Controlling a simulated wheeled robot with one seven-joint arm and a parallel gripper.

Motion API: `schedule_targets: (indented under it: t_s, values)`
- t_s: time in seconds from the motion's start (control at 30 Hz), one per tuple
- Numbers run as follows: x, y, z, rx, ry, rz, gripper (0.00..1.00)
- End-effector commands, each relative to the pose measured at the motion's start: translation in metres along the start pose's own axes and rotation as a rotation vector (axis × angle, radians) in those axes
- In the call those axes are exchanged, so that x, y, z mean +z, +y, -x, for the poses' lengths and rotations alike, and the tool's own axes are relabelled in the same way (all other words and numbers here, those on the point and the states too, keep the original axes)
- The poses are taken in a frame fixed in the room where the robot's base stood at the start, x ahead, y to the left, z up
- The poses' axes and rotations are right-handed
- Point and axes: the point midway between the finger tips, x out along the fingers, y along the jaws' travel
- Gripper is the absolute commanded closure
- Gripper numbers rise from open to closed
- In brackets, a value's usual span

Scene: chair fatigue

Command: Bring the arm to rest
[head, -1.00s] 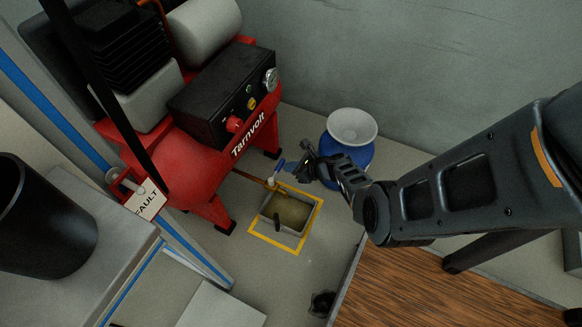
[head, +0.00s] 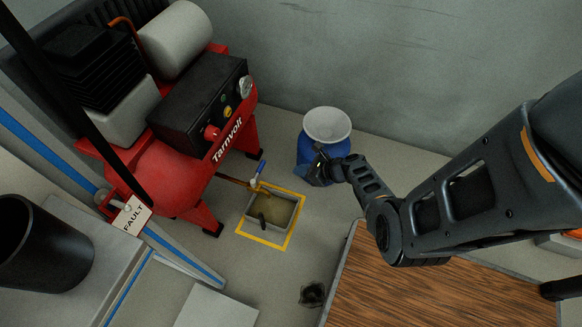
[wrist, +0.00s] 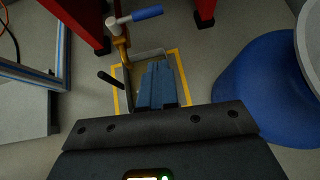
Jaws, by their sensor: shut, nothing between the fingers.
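My gripper (head: 318,174) is at the end of my dark arm, in front of the blue container (head: 309,150) with a pale funnel-like top (head: 327,124) in the head view. In the wrist view my gripper's fingers (wrist: 157,85) are together and empty, seen over the tray on the floor. The blue container also shows at the right of the wrist view (wrist: 265,88). My arm reaches in from the right of the head view, its elbow low over the wooden tabletop.
A red compressor (head: 165,180) stands at upper left, with a blue-handled valve (head: 260,170) on its drain pipe. A tray of murky liquid (head: 283,211) sits inside a yellow floor outline. A wooden tabletop (head: 430,295) lies below my arm. A FAULT tag (head: 132,216) hangs at left.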

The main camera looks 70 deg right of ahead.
Motion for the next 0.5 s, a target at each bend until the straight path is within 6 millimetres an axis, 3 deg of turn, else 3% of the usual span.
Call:
schedule_targets:
  t_s: [0.13, 0.5]
  values:
    - [0.0001, -0.0005, 0.0097, 0.0, 0.0, 0.0, 1.0]
    - [-0.0006, -0.0007, 0.0104, 0.0, 0.0, 0.0, 1.0]
